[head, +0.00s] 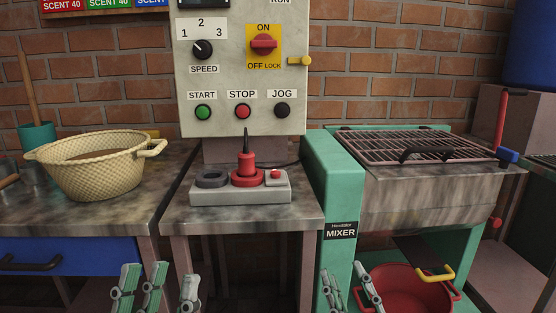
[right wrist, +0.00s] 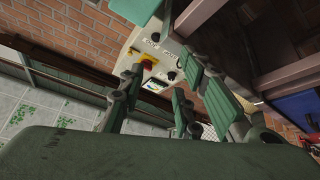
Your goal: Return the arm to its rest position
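My left gripper (head: 163,285) is at the bottom edge of the head view, left of centre, with its fingers pointing up. Its fingers stand apart and hold nothing visible. My right gripper (head: 350,285) is at the bottom edge, right of centre, in front of the mixer and beside the red pot. In the right wrist view my right gripper (right wrist: 155,98) has its fingers spread with nothing between them. Both palms and most of both arms are outside the head view.
The control panel (head: 240,75) stands behind a small table (head: 240,216) with a joystick box (head: 240,195). The mixer (head: 340,190) with a grille is at right, above a red pot (head: 405,290). A woven basket (head: 92,172) stands on the left counter above a blue drawer (head: 70,262).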

